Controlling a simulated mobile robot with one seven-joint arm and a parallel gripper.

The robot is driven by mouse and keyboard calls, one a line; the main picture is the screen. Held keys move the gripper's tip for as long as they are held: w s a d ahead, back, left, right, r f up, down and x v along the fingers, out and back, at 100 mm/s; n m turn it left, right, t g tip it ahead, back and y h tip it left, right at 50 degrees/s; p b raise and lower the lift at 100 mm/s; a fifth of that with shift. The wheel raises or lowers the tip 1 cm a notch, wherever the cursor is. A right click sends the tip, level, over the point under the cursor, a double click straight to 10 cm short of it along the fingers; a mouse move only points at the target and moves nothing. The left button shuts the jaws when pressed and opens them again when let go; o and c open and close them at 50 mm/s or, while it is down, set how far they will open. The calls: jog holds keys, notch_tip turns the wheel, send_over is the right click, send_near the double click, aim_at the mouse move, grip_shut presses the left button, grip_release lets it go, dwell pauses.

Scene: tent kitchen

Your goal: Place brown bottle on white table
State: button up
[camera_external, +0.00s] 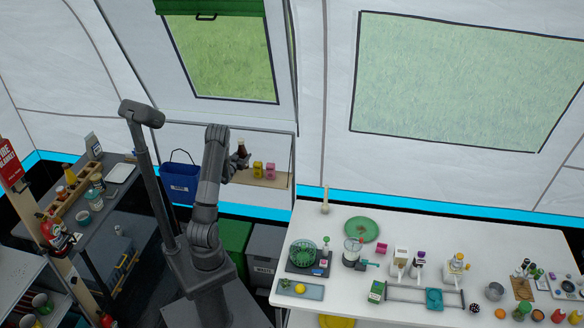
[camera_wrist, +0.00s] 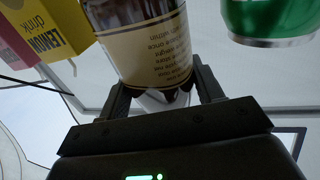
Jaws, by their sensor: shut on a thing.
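The brown bottle (camera_external: 242,149) has a dark neck and stands roughly upright in my gripper (camera_external: 240,161), at the small wall shelf below the window. In the wrist view, the bottle (camera_wrist: 145,45) shows its cream label, with the text upside down, between the two fingers of my gripper (camera_wrist: 160,95). My gripper is shut on it. Whether the bottle's base touches the shelf cannot be told. The white table (camera_external: 470,225) is at the right, apart from my gripper, with many items on it.
Yellow (camera_external: 257,168) and pink (camera_external: 270,170) drink cartons stand on the shelf (camera_external: 282,181) close beside the bottle. A green cylinder (camera_wrist: 268,18) is near it in the wrist view. A green plate (camera_external: 361,229) and machines occupy the table. Its back strip has free room.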

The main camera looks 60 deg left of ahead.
jog(key=shift+f, duration=2.55)
jog(key=shift+f, duration=0.1)
jog(key=o, duration=1.3)
jog(key=shift+f, duration=0.1)
jog(key=v, duration=1)
jog(key=shift+s, duration=0.4)
jog(key=shift+d, duration=0.1)
